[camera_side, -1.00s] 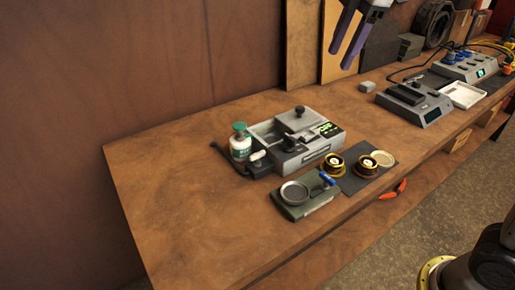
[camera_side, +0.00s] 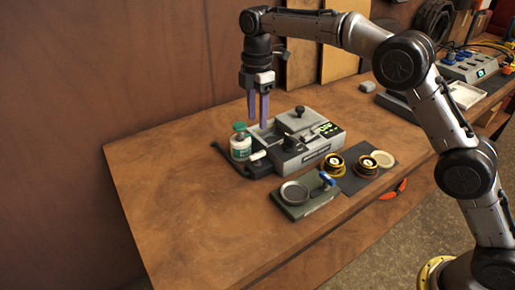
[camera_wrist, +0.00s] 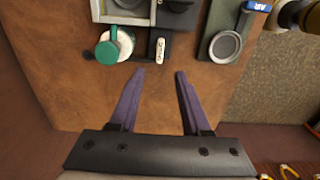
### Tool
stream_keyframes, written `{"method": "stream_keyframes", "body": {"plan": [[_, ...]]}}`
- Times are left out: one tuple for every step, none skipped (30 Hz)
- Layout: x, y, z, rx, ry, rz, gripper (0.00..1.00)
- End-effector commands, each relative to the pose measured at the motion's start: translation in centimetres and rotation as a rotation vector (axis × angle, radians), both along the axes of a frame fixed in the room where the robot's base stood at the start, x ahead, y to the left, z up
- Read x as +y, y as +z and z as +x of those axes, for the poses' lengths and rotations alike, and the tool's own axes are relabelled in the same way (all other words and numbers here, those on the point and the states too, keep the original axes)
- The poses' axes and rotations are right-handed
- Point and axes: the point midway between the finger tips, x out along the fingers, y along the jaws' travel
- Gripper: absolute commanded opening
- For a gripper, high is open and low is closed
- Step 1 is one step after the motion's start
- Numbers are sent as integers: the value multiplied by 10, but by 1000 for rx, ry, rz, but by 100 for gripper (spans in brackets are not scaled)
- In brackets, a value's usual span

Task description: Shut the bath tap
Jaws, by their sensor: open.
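The grey bath unit (camera_side: 318,146) stands on the bench. A white tap lever (camera_side: 258,156) sits on a black block at its left end. In the wrist view the lever (camera_wrist: 160,48) points toward my gripper, with small lettering on it that I cannot read. My gripper (camera_side: 258,123) points down, open and empty, above the left rear part of the unit. In the wrist view its purple fingertips (camera_wrist: 160,73) stand apart, and the lever shows just beyond the gap between them. I see no contact.
A white bottle with a green cap (camera_side: 240,143) stands close beside the lever. A green plate (camera_side: 310,208) with a round dish and a blue lever marked AIR (camera_wrist: 258,6) lies in front. Brass-coloured round parts (camera_side: 333,165) sit to the right. The bench's left part is clear.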

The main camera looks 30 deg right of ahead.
Motion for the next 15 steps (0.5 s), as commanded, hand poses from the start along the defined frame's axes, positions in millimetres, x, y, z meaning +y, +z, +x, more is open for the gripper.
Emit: {"method": "stream_keyframes", "body": {"plan": [[0, -11, -1, 5, -1, -1, 48], [0, -16, -1, 5, -1, -1, 48], [-1, -24, -1, 5, -1, -1, 48], [-1, -30, -1, 5, -1, -1, 48], [-1, -37, -1, 5, -1, -1, 48], [-1, -45, -1, 5, -1, -1, 48], [-1, -51, -1, 5, -1, -1, 48], [-1, -56, -1, 4, -1, -1, 48], [-1, -64, -1, 4, -1, -1, 48], [-1, -69, -1, 3, -1, -1, 48], [-1, -74, -1, 3, -1, -1, 48], [-1, -80, -1, 3, -1, -1, 48], [-1, -85, -1, 3, -1, -1, 48], [-1, -89, -1, 2, -1, -1, 48], [-1, -94, -1, 2, -1, -1, 48]]}}
